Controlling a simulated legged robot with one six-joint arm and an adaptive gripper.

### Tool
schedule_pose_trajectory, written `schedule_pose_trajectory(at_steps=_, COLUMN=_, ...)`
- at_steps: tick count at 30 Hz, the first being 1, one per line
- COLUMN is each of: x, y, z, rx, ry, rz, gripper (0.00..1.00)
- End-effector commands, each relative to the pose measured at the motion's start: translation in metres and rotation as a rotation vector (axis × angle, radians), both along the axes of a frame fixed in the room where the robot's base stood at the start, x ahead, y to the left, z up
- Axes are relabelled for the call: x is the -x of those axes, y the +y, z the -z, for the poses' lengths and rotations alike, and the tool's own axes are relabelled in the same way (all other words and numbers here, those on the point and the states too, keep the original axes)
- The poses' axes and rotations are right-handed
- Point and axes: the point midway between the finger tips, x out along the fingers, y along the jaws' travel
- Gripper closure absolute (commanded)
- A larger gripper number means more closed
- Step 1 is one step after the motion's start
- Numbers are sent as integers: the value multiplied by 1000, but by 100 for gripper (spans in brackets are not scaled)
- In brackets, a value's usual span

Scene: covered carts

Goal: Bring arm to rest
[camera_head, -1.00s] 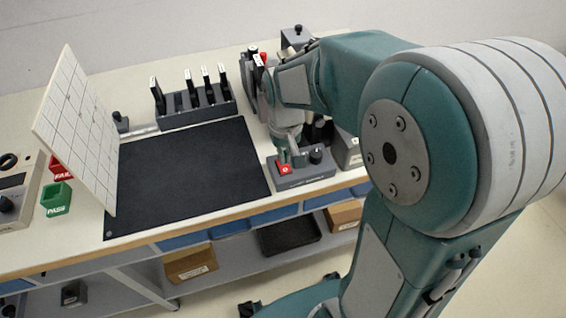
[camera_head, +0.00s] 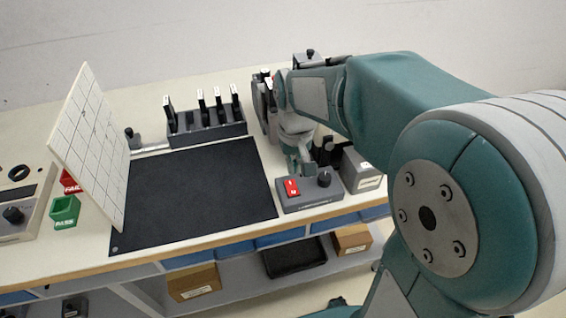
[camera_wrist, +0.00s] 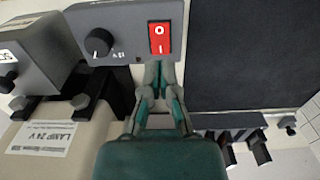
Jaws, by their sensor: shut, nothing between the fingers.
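My gripper (camera_head: 305,170) is shut and empty, at the end of my teal arm. It hangs behind a grey control box (camera_head: 322,195) with a red rocker switch (camera_head: 292,187) and a dark knob (camera_head: 324,178). In the wrist view, my closed fingertips (camera_wrist: 159,66) appear just below the red switch (camera_wrist: 160,38), which shows its O and I marks uncovered. I cannot tell the exact height of the fingertips above the box. The knob (camera_wrist: 99,42) is left of the switch there.
A black mat (camera_head: 195,195) covers the middle of the bench. A dark rack (camera_head: 207,128) with several upright items stands behind it. A white gridded panel (camera_head: 92,145) leans at left, near red FAIL (camera_head: 70,182) and green PASS (camera_head: 66,211) bins. A grey box (camera_head: 362,168) stands right.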

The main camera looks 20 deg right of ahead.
Motion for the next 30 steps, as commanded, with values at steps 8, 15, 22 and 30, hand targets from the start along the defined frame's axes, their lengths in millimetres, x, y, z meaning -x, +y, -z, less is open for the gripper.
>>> schedule_pose_trajectory(at_steps=8, x=6, y=0, z=-7, rx=0, ry=-24, rz=0, gripper=100)
schedule_pose_trajectory(at_steps=15, x=48, y=0, z=-42, rx=0, ry=-172, rz=0, gripper=100)
schedule_pose_trajectory(at_steps=22, x=94, y=0, z=-63, rx=0, ry=-325, rz=0, gripper=100)
schedule_pose_trajectory(at_steps=30, x=134, y=0, z=-70, rx=0, ry=-469, rz=0, gripper=100)
